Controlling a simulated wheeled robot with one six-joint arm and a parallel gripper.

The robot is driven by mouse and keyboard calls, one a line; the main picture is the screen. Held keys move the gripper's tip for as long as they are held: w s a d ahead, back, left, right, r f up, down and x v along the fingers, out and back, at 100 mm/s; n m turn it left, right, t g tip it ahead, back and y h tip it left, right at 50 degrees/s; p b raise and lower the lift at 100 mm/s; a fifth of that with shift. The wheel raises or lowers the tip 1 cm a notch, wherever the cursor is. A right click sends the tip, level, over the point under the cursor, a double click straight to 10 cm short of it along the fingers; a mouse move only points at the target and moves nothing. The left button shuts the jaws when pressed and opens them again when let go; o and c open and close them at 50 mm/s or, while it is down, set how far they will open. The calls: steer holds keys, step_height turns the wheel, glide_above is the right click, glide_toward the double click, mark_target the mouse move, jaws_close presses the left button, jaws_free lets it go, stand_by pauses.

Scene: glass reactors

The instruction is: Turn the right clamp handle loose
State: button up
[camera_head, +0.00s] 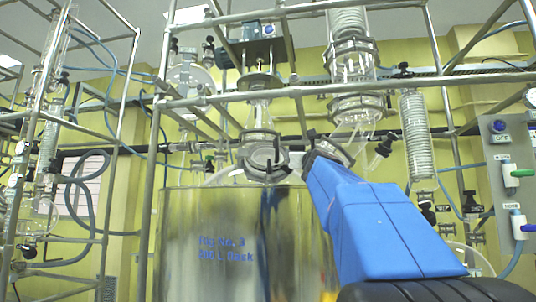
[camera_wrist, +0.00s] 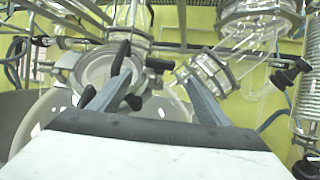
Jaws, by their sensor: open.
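My gripper (camera_wrist: 157,76) is open in the wrist view, its two grey fingers apart with nothing held between them. A metal clamp (camera_wrist: 105,68) rings the glass flange at left, with black handles (camera_wrist: 121,57) by the left finger; a short black handle (camera_wrist: 160,64) shows just beyond the gap between the fingertips. A second clamp joint (camera_wrist: 208,75) lies behind the right finger, and a black knobbed handle (camera_wrist: 288,72) is farther right. I cannot tell which is the right clamp handle. In the head view my gripper (camera_head: 314,153) is right of the central clamp (camera_head: 265,157); its fingertips are hard to make out.
The large silvery vessel jacket (camera_head: 225,245) stands below the clamps. Metal frame bars (camera_head: 320,91) cross above, and a glass column (camera_head: 355,65) rises behind. A coiled condenser (camera_head: 417,135) and a control panel (camera_head: 510,180) are at right. Glass tubing crowds the space around my gripper.

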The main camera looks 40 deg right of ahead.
mark_target(297, 149)
steer(key=shift+x, duration=3.9)
steer(key=c, duration=1.1)
steer(key=shift+o, duration=0.2)
